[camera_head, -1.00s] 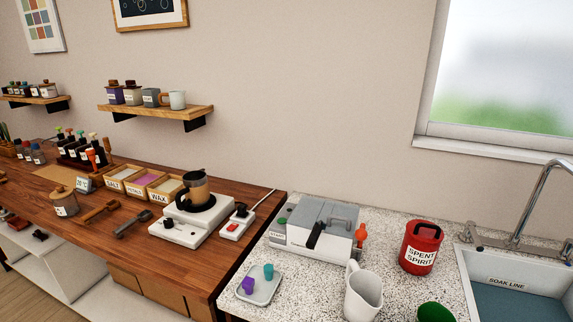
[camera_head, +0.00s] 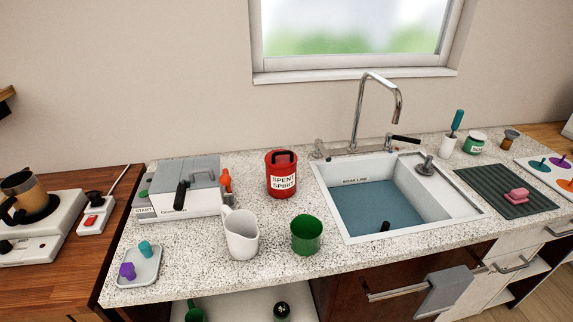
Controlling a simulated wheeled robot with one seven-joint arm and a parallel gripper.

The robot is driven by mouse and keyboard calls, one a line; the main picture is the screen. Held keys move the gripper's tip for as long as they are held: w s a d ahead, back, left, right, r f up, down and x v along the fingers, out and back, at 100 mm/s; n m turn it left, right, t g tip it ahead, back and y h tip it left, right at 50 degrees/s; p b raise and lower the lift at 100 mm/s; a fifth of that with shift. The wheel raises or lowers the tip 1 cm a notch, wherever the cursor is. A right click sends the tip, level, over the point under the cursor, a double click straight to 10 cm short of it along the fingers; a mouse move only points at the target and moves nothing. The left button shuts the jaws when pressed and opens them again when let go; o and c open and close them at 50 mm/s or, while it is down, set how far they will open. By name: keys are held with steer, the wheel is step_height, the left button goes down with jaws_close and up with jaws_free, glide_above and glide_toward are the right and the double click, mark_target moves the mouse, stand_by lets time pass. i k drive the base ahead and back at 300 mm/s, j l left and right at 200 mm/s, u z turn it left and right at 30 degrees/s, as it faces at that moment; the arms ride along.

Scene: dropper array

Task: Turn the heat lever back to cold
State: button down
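No lever has a legible heat or cold label. At the sink (camera_head: 452,204), the chrome faucet (camera_head: 364,105) has a black-tipped lever (camera_head: 404,140) on its right side, lying nearly level and pointing right. A grey-and-white boxy machine (camera_head: 165,204) on the speckled counter has a black handle (camera_head: 181,194) standing up at its front and an orange knob or lever (camera_head: 226,180) on its right side. I cannot tell which of these is the heat lever. My gripper is not in view.
A red spent-spirit can (camera_head: 281,181), a white jug (camera_head: 241,235) and a green cup (camera_head: 305,235) stand between machine and sink. A small tray (camera_head: 140,268) with purple and teal pieces lies front left. A drain mat (camera_head: 480,183) is right of the sink.

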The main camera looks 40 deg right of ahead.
mark_target(389, 136)
steer(key=z, duration=1.35)
